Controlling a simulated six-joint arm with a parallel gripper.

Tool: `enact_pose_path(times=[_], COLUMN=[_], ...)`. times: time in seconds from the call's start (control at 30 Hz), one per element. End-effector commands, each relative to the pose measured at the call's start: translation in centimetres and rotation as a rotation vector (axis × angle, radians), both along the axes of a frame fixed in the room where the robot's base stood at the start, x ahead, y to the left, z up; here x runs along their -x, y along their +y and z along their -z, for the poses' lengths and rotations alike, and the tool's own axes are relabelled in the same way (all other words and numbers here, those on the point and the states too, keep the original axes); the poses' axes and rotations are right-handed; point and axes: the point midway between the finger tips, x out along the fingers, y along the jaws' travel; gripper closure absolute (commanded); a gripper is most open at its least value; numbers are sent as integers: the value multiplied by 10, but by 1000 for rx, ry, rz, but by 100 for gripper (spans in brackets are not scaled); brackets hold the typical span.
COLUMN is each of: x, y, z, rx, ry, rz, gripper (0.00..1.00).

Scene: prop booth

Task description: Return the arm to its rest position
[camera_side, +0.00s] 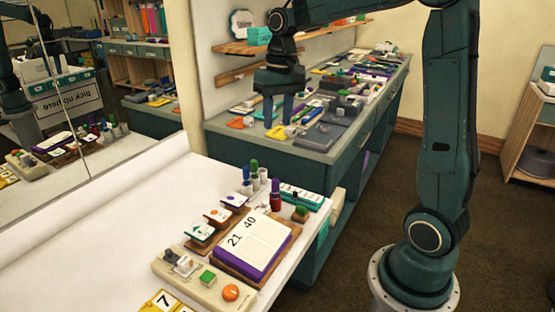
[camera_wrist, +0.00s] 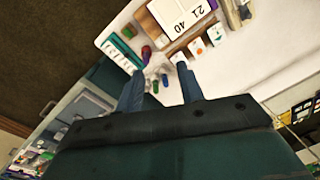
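My gripper (camera_side: 278,112) hangs from the teal arm in the side view, above the gap between the white table and the back counter. Its two blue-grey fingers point down and stand apart, with nothing between them. In the wrist view my gripper (camera_wrist: 158,82) is also open and empty. Beyond its fingers lie the white table and a group of markers (camera_wrist: 157,80). No object is held.
The white table (camera_side: 90,235) holds a purple-edged book (camera_side: 255,243), small cards (camera_side: 217,215), upright markers (camera_side: 275,190) and a control box (camera_side: 190,278). A cluttered counter (camera_side: 225,135) stands behind. A mirror (camera_side: 85,90) is at left. The table's left part is bare.

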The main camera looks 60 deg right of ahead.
Motion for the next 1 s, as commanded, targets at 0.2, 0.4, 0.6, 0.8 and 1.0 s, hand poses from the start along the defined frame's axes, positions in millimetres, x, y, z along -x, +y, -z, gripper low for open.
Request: enact_pose_path(times=[0.2, 0.4, 0.6, 0.8, 1.0], x=[34, 68, 103, 138, 169], y=[35, 60, 80, 95, 104], z=[-21, -30, -33, -29, -19], rx=[36, 68, 100, 132, 161], ry=[-89, -169, -249, -330, -408], rz=[-82, -152, -223, -294, -360], gripper=[62, 62, 62, 62, 62])
